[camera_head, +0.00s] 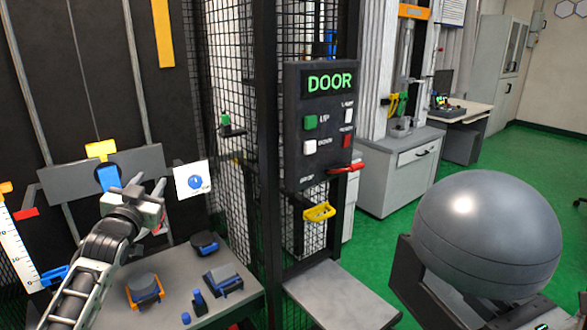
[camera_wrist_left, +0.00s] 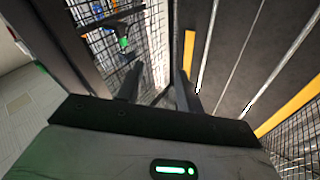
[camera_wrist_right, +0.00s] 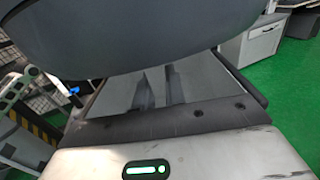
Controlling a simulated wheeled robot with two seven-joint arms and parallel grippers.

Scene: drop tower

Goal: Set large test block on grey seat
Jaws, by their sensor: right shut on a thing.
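A large smooth dark-grey ball (camera_head: 490,235) fills the lower right of the head view. It also fills the top of the right wrist view (camera_wrist_right: 150,35). No other large block shows, so I take it for the large test block. My right gripper (camera_wrist_right: 158,85) is shut on it from below; the ball hides the contact. I cannot tell for certain which surface is the grey seat; a flat light-grey platform (camera_head: 340,295) lies left of the ball, below the door panel. My left gripper (camera_head: 148,205) is open and empty in front of the tower; its fingers (camera_wrist_left: 157,88) show apart.
The door control panel (camera_head: 322,125) and a black mesh cage stand at centre, with a yellow handle (camera_head: 319,212) and red lever (camera_head: 346,168). A grey bench (camera_head: 175,318) at lower left carries several small blue, orange and black parts. Green floor is open at right.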

